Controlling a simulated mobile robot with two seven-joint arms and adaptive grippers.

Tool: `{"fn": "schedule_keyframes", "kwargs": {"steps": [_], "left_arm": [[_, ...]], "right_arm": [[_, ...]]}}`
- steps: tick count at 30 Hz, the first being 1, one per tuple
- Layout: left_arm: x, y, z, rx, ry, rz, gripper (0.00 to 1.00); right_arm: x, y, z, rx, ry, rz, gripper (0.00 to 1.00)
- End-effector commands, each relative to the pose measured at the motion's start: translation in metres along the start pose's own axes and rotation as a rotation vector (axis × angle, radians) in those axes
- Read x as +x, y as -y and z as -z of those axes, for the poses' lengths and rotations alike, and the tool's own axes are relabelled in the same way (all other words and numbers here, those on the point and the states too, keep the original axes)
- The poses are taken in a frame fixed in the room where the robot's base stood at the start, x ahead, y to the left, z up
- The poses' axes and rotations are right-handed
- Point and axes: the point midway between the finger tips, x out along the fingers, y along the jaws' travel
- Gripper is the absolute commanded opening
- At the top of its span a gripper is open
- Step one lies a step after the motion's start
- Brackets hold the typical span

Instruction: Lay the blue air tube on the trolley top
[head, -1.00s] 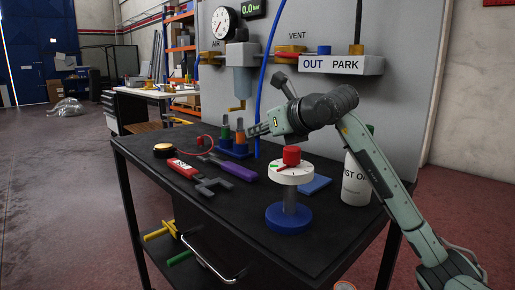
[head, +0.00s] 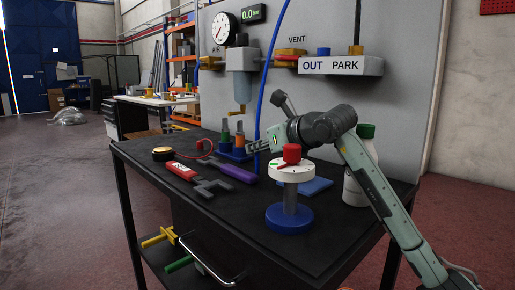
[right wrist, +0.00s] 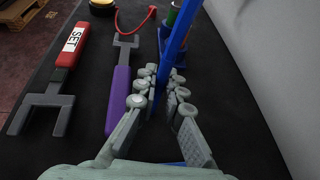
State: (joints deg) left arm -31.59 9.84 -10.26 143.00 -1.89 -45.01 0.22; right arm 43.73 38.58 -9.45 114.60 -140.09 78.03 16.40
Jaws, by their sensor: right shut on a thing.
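The blue air tube (head: 268,75) hangs in front of the grey panel in the head view, running from the top edge down to my right gripper (head: 254,147). My right gripper is shut on the tube, low over the black trolley top (head: 235,215). In the right wrist view the tube (right wrist: 176,48) passes between the fingers (right wrist: 160,100). In the head view a short piece of tube shows below the fingers; I cannot tell whether it touches the top. My left gripper is not in view.
A white dial with a red knob (head: 291,170) stands on a blue base near the gripper. A white bottle (head: 355,190) is at right. A purple-handled tool (head: 235,173), a red SET tool (head: 181,170) and a blue holder (head: 235,155) lie left. The front top is clear.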

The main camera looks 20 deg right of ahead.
Motion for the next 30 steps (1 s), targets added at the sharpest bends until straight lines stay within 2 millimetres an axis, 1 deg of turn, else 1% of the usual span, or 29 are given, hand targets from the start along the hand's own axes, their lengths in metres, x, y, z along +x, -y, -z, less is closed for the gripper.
{"fn": "schedule_keyframes", "kwargs": {"steps": [11,12,16,27,29,30], "left_arm": [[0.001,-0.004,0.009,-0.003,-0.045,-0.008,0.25],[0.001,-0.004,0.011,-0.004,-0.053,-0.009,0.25],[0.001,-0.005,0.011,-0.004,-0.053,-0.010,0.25],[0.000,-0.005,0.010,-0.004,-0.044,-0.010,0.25],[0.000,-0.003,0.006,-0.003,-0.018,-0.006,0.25],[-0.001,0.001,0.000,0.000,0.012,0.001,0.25]], "right_arm": [[0.001,0.000,0.003,0.000,0.000,0.000,0.00],[0.001,0.000,0.002,0.000,0.000,0.000,0.12],[0.001,0.000,0.002,0.000,0.000,0.000,0.28],[0.000,0.000,0.001,0.000,0.000,0.000,0.29],[0.000,0.000,-0.001,0.000,0.000,0.000,0.29],[-0.001,0.000,-0.002,0.000,0.000,0.000,0.29]]}}
